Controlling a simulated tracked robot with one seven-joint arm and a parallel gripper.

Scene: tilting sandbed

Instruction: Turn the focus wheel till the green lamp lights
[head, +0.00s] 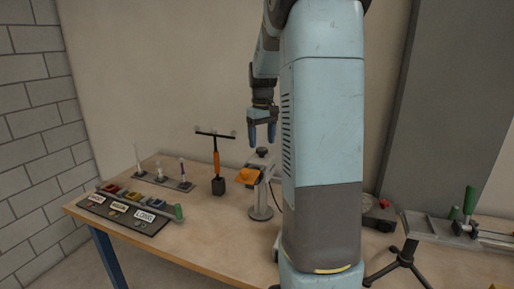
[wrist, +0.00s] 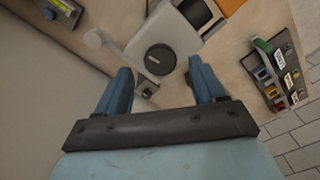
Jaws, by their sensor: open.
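The focus wheel appears to be the dark round knob (head: 262,152) on top of a grey stand (head: 261,206) with a round base and an orange plate (head: 247,175). In the wrist view the dark wheel (wrist: 160,59) shows from above, between and just beyond the fingertips. My gripper (head: 262,141) points down just above the wheel, its two blue fingers apart. In the wrist view my gripper (wrist: 160,67) has empty space between its fingers. I cannot make out a lit green lamp in either view.
Left on the wooden table (head: 190,238) are a labelled tray (head: 125,216) with a green-handled tool, a rack of upright tools (head: 163,181) and an orange-handled T-shaped tool (head: 217,163). Right are a box with a red knob (head: 378,213), a black tripod (head: 404,258) and a green-handled clamp (head: 468,205).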

